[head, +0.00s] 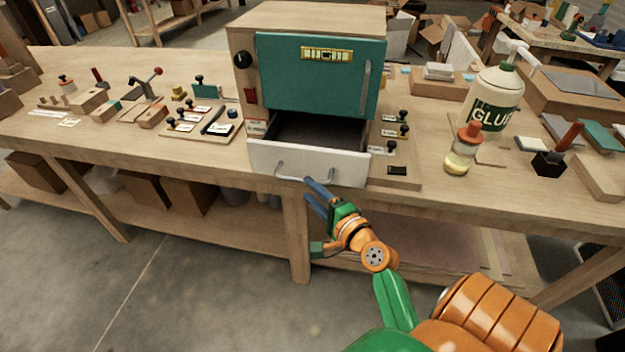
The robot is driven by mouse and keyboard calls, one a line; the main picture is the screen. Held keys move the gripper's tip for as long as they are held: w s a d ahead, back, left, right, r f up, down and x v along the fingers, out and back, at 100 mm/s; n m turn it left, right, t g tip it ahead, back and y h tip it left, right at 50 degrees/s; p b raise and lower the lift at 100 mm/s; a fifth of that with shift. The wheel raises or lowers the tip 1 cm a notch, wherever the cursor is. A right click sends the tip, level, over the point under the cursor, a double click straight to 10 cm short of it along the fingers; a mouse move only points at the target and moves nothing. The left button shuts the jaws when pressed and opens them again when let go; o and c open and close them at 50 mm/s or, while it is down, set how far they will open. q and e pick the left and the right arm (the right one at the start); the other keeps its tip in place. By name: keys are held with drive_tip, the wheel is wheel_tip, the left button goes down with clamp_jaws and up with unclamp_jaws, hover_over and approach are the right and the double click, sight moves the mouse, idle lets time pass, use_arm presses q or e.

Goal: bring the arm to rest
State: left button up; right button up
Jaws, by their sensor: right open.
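My right gripper (317,195) is in front of the workbench, its blue fingertips close below the handle of the pulled-out white drawer (330,168). The gripper is open, and nothing shows between its fingers. I cannot tell whether a fingertip touches the handle. My right arm comes in from the lower right, orange and green. The drawer sits under the teal door (320,85) of a wooden cabinet (243,75), and its visible inside looks empty. My left gripper is not in view.
The workbench (200,155) spans the view. A glue bottle (493,95) and a small jar (462,150) stand right of the cabinet. Stamps and small tools lie on both sides. A lower shelf (240,225) holds boxes. The floor (150,300) at front left is clear.

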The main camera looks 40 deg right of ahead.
drive_tip(key=shift+s+a+r, duration=0.1)
drive_tip(key=shift+s+r, duration=0.1)
drive_tip(key=shift+s, duration=0.65)
drive_tip(key=s+a+f+n+g+y, duration=0.1)
drive_tip(key=s+a+f+n+g, duration=0.2)
drive_tip(key=f, duration=0.6)
drive_tip(key=s+a+f+n+g, duration=0.2)
drive_tip(key=s+f+n+g, duration=0.15)
drive_tip(key=f, duration=0.55)
drive_tip(key=s+a+f+n+g+y, duration=0.1)
drive_tip(key=s+a+f+n+g, duration=0.15)
drive_tip(key=f, duration=0.75)
drive_tip(key=s+f+n+g, duration=0.2)
drive_tip(key=s+f+n, duration=0.2)
drive_tip(key=s, duration=0.3)
drive_tip(key=s+a+f+n+g, duration=0.1)
drive_tip(key=s+f+n+g, duration=0.1)
drive_tip(key=s+n, duration=0.3)
drive_tip(key=s+a+f+n+g, duration=0.1)
drive_tip(key=s+f+n, duration=0.4)
drive_tip(key=s, duration=0.6)
drive_tip(key=shift+s+a+f+g+h, duration=0.15)
drive_tip(key=shift+a+f+g+h, duration=0.2)
drive_tip(key=shift+g, duration=0.35)
